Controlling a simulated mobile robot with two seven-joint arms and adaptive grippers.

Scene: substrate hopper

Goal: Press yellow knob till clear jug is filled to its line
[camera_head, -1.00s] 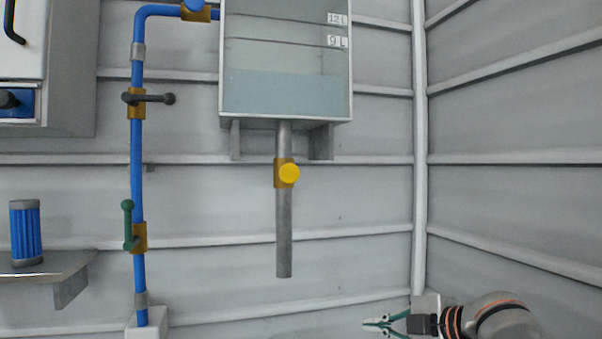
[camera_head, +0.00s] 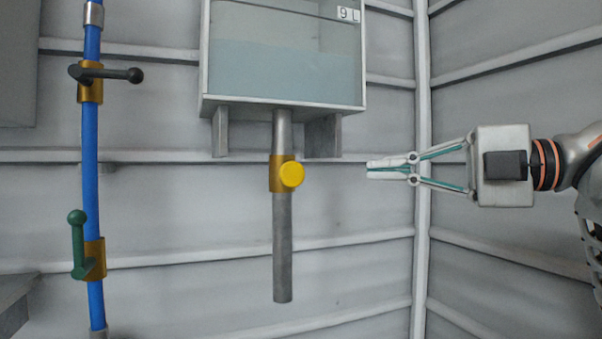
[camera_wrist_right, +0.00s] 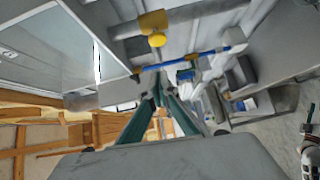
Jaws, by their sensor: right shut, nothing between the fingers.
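The yellow knob (camera_head: 291,174) sits on a brass fitting on the grey outlet pipe (camera_head: 283,245) under the clear-fronted tank (camera_head: 284,68). The tank holds bluish liquid below its 9 L mark. My right gripper (camera_head: 370,169) is shut and empty, to the right of the knob and apart from it, pointing left. The knob also shows in the right wrist view (camera_wrist_right: 157,40), beyond the shut fingers (camera_wrist_right: 158,86). I cannot make out the clear jug in any view. My left gripper is not in view.
A blue pipe (camera_head: 90,150) runs down the wall at the left, with a black-handled valve (camera_head: 105,73) and a green-handled valve (camera_head: 78,245). A grey shelf (camera_head: 14,300) shows at the lower left. The space between knob and right gripper is clear.

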